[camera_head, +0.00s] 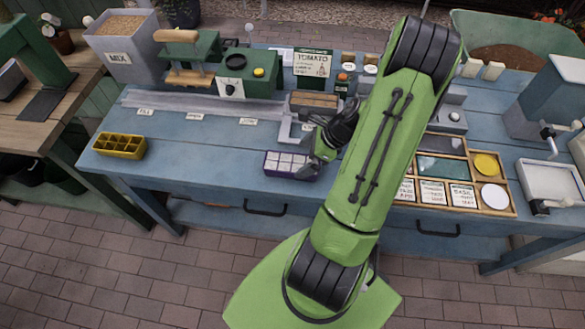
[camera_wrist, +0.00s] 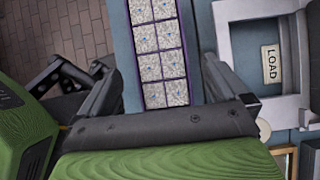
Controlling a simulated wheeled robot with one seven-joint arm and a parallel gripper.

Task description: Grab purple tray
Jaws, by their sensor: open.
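The purple tray (camera_head: 285,176) lies on the blue workbench near its front edge, with white speckled filling in its cells. In the wrist view the tray (camera_wrist: 186,50) runs lengthwise between the fingers, with its lower end hidden behind my gripper's body. My gripper (camera_wrist: 160,78) is open, one finger on each side of the tray, with gaps visible. In the head view my gripper (camera_head: 315,160) is at the tray's right end, pointing down and partly hiding it. I cannot tell how high the fingertips are above the bench.
A LOAD-labelled grey station (camera_wrist: 270,60) stands right of the tray in the wrist view. A yellow tray (camera_head: 120,146) sits at the bench's left end. A wooden organizer (camera_head: 455,175) with cards lies to the right. The blue bench (camera_head: 215,150) is clear left of the purple tray.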

